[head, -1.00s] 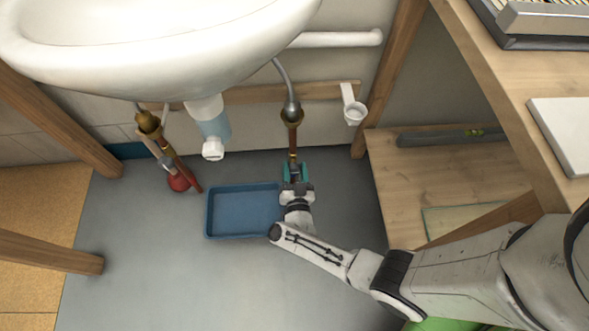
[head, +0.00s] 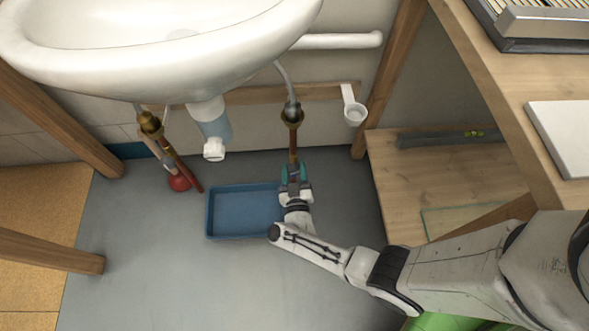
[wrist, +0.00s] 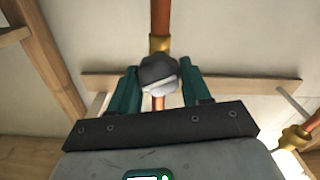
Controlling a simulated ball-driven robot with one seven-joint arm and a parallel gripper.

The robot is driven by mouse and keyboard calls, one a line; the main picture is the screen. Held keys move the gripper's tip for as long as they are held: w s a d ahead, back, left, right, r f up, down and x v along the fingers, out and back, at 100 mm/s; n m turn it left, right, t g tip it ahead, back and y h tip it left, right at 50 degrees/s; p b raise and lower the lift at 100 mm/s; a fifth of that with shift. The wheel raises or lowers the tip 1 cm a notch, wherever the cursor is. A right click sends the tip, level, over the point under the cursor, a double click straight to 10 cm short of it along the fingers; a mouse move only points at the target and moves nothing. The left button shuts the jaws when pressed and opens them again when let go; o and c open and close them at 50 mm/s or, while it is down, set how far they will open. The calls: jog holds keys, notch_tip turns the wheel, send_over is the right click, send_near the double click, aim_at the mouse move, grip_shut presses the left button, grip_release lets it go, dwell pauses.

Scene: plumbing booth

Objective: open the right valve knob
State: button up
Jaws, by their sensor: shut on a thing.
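The right valve knob (wrist: 158,72) shows in the wrist view as a rounded grey and dark piece on a copper pipe with a brass fitting. My gripper (wrist: 160,84) has its two teal fingers on either side of the knob and is shut on it. In the head view my gripper (head: 296,174) is at the lower end of the right copper pipe (head: 293,140), under the sink. There the gripper hides most of the knob, and I cannot tell how far it is turned.
A blue tray (head: 225,230) lies on the floor just left of my gripper. The left pipe with a red round part (head: 179,183) stands further left. The white sink (head: 150,70) overhangs above. A wooden shelf (head: 405,185) and bench are to the right.

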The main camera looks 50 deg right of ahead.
jog(key=n+p, duration=0.1)
jog(key=n, duration=0.5)
jog(key=shift+w+a+n, duration=0.1)
jog(key=shift+w+n, duration=0.05)
jog(key=shift+n, duration=0.15)
jog(key=n, duration=0.4)
jog(key=shift+f+n+p, duration=0.1)
jog(key=shift+n+p, duration=0.2)
jog(key=shift+n, duration=0.1)
jog(key=shift+a+n, duration=0.1)
jog(key=shift+n, duration=0.2)
jog(key=o, duration=1)
jog(key=p+v, duration=0.2)
jog(key=v, duration=0.8)
jog(key=shift+s+a, duration=0.25)
jog(key=shift+w, duration=0.1)
